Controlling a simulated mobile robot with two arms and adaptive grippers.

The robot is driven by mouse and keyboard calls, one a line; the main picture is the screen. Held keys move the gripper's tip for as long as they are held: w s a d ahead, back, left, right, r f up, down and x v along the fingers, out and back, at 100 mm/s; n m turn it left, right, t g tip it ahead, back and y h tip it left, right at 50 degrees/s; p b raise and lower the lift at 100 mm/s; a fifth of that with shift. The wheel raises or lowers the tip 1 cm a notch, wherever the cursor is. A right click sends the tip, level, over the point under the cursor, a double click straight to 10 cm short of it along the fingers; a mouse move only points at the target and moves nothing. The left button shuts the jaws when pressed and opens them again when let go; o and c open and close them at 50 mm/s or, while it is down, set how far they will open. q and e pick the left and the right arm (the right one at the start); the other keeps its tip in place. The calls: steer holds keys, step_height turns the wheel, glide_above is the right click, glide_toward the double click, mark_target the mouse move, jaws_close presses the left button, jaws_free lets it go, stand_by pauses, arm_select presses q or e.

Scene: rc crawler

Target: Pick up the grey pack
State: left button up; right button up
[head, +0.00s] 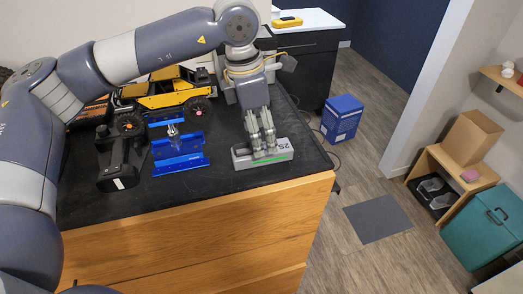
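The grey pack (242,160) is a small block with a pale label and a green stripe along its front. It lies near the right front corner of the dark worktop. My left gripper (263,148) points down right at the pack. Its fingers overlap the middle of the pack and hide part of its top. I cannot tell whether the fingers are closed on it or only beside it. The pack appears to rest on the worktop. My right gripper is out of view.
A yellow and black crawler (170,93) stands behind a blue stand (180,157). A black device (118,165) stands to the left. The worktop (215,188) drops off just right of the pack. A blue box (341,118) stands on the floor beyond.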

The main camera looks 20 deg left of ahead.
arm_select(q)
steer(key=shift+w+f, duration=0.15)
steer(key=shift+f, duration=0.15)
step_height(320, 180, down, 4)
steer(key=p, duration=0.2)
steer(key=shift+d+f+p, duration=0.1)
steer(key=shift+f+p, duration=0.05)
steer(key=shift+p, duration=0.15)
steer(key=shift+w+f, duration=0.2)
steer(key=shift+f, duration=0.15)
steer(key=c, duration=1.4)
